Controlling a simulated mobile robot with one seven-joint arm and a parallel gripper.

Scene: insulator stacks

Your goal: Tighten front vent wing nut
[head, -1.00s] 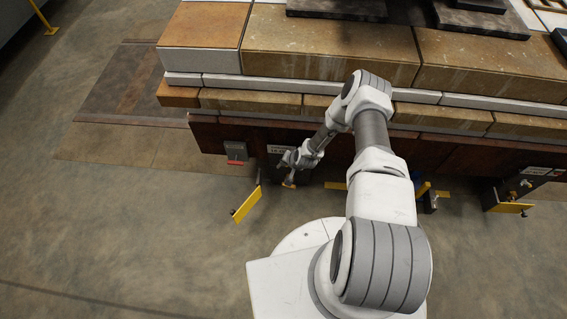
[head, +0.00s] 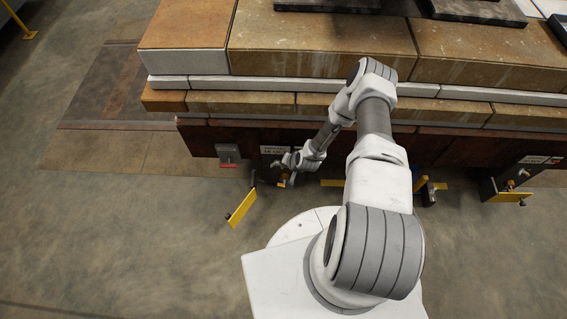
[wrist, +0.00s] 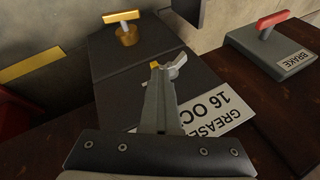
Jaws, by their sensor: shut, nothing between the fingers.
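A brass wing nut with a flat tan crossbar (wrist: 124,24) stands on a dark plate (wrist: 125,65) at the top of the wrist view. My gripper (wrist: 168,66) is shut and empty. Its fingertips show over the dark plate, below and right of the wing nut in the picture and apart from it. A small yellow patch shows at the fingertips; I cannot tell what it is. In the head view my gripper (head: 291,180) is down at the side of the cart, close to the brass wing nut (head: 282,178), which is small and partly hidden there.
A white grease label (wrist: 224,116) lies beside the fingers. A red brake handle (wrist: 272,19) stands to the right in the wrist view. A yellow flap (head: 241,207) sticks out near my gripper. Slabs (head: 320,50) are stacked on the cart above. Open floor lies left.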

